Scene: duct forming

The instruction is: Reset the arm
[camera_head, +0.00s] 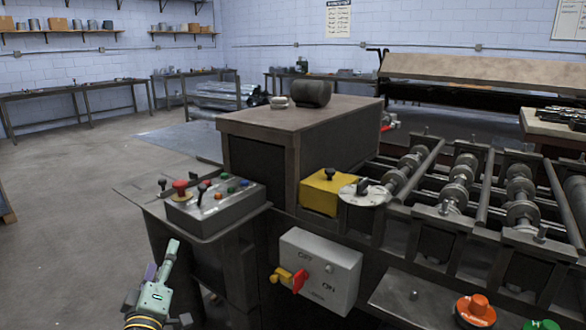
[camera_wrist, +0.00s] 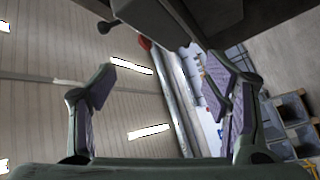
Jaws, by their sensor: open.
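My arm rises at the lower left of the head view, with its pale green wrist in front of the machine's left end. My gripper (camera_wrist: 160,95) shows in the wrist view with its two purple-padded fingers spread wide apart. Nothing is between the fingers. In the head view the gripper is seen only in part, beside the wrist, and its fingertips are hard to make out. The wrist view looks upward past the fingers to the ceiling and a wall, with a dark machine part at the top.
A control box (camera_head: 213,208) with buttons and levers stands just above and right of my arm. A grey switch box (camera_head: 318,270) with a red handle (camera_head: 299,281) is farther right. The roll-forming machine (camera_head: 440,225) fills the right side. Open floor (camera_head: 75,200) lies to the left.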

